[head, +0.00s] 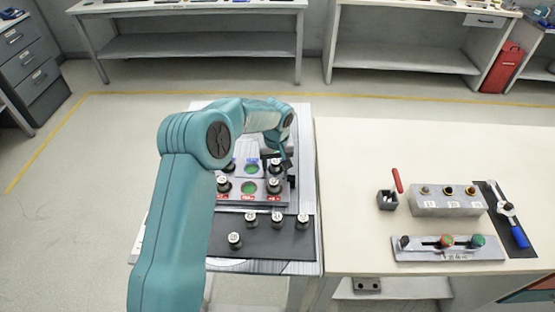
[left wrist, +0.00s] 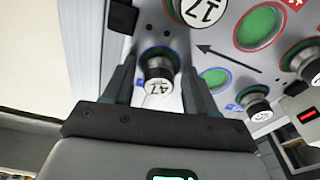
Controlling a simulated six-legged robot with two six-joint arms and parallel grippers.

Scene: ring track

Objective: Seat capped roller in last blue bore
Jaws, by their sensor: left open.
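My left gripper (head: 283,158) is over the right side of the bore panel (head: 203,197). In the left wrist view its open fingers (left wrist: 157,66) stand either side of a dark roller with a white cap marked 47 (left wrist: 159,70). That roller stands in a blue-ringed bore; I cannot tell how deep it sits. Beside it is a blue-ringed green disc (left wrist: 215,78), then another capped roller in a blue ring (left wrist: 256,104). A roller marked 17 (left wrist: 203,10) and a green disc (left wrist: 260,27) are in the red-ringed row. My right gripper is not in view.
Several capped rollers stand on a dark mat (head: 268,249) in front of the panel. On the cream table to the right are a small dark holder with a red handle (head: 387,200), a grey block (head: 447,206), a slotted plate (head: 449,254) and a blue-handled tool (head: 518,236).

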